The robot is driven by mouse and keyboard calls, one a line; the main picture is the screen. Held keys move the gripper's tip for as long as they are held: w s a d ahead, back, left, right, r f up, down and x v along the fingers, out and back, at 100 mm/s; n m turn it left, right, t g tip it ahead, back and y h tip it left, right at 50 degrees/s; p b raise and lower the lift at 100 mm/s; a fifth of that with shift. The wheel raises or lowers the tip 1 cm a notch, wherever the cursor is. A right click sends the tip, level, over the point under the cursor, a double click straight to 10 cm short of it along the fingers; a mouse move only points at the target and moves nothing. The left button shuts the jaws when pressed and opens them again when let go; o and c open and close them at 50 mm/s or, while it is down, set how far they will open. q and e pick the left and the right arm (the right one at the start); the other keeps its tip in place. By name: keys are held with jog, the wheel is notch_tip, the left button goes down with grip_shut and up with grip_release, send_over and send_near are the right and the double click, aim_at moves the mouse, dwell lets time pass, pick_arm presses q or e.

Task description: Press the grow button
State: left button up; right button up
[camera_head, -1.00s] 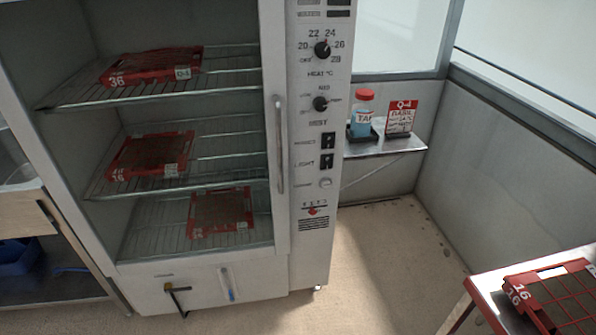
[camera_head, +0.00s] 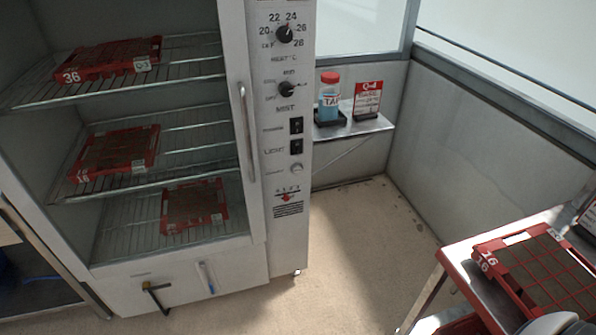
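The tall white growth cabinet has a control panel (camera_head: 282,130) on its right side. Above are a heat knob (camera_head: 284,34) and a mist knob (camera_head: 286,89). Neither gripper shows in the view. A white rounded part at the bottom right corner may be my arm.
Red seed trays (camera_head: 118,152) lie on the cabinet's wire shelves. A bottle with a red cap (camera_head: 329,98) and a red-and-white card (camera_head: 367,99) stand on a side shelf. A red-edged table (camera_head: 455,262) holds a red tray at right. Floor between is clear.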

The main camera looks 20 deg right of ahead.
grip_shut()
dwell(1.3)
